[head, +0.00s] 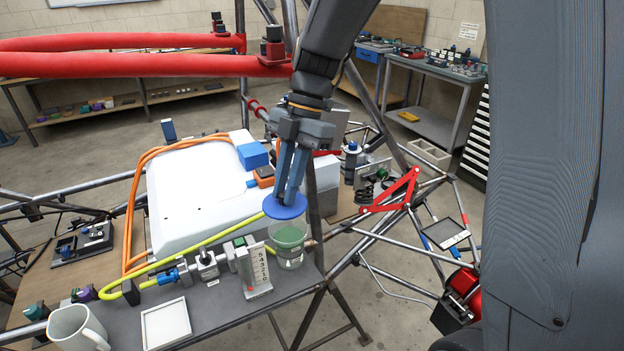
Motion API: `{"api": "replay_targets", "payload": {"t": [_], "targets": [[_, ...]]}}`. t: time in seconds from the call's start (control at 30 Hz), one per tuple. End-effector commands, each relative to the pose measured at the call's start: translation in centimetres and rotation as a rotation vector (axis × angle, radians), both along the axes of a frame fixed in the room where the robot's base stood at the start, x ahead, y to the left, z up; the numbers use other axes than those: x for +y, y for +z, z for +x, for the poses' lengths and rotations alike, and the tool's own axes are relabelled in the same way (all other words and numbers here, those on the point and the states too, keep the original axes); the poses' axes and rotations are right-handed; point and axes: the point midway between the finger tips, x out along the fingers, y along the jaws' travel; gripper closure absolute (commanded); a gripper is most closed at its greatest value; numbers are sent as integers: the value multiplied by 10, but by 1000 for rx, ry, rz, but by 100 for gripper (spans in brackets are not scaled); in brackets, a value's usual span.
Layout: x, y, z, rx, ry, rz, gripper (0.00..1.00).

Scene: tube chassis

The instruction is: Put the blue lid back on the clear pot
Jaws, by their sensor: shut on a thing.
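The blue lid (285,207) is a round disc held between the fingertips of my gripper (287,197). My gripper points down and is shut on the lid. The clear pot (288,249) stands upright near the right end of the grey shelf, with greenish contents showing through its wall. The lid appears above the pot's rim and a little to its left. A gap shows between lid and rim in this view. The lid hides part of what lies behind it.
A clear graduated gauge (254,271) stands close left of the pot. A yellow hose (190,248) and small fittings (207,264) run along the shelf (222,307). A white tray (166,323) and a white mug (77,330) are farther left. A dark frame tube (313,215) rises close to the pot.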

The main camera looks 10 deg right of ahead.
Motion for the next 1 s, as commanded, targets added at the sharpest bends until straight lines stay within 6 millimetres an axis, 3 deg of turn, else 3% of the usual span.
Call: {"api": "replay_targets", "payload": {"t": [0.27,0.7,1.0], "targets": [[0,-11,0,0,-1,0,100],[-1,-51,1,1,-3,1,100],[-1,-58,0,-1,-4,0,100]]}}
